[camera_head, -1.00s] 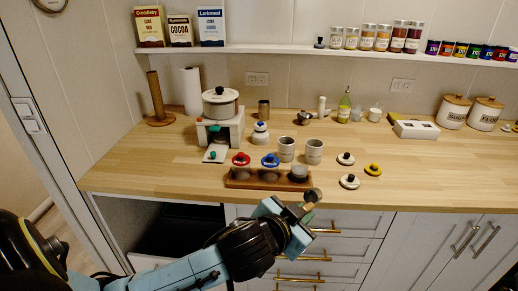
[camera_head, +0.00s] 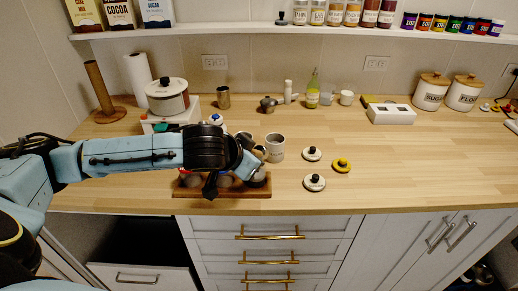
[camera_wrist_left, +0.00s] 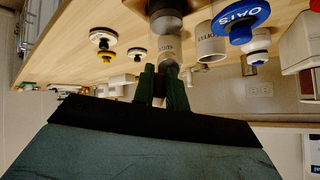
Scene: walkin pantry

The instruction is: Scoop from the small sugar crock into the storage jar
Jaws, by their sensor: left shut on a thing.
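My left gripper (camera_head: 250,165) is over the right end of a wooden tray (camera_head: 243,191). In the wrist view its dark green fingers (camera_wrist_left: 162,84) are shut on a thin scoop handle, mostly hidden between them. The scoop's bowl cannot be made out clearly. A small open crock (camera_head: 258,179) sits at the tray's right end, just below the gripper. A grey labelled jar (camera_head: 276,148) stands behind the tray; a labelled jar (camera_wrist_left: 208,46) also shows in the wrist view. Which jar is the storage jar is unclear. My right gripper is out of view.
A pot (camera_head: 167,97) stands at the left. Sugar (camera_head: 431,92) and flour (camera_head: 464,94) canisters stand at the back right. The right counter front is clear.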

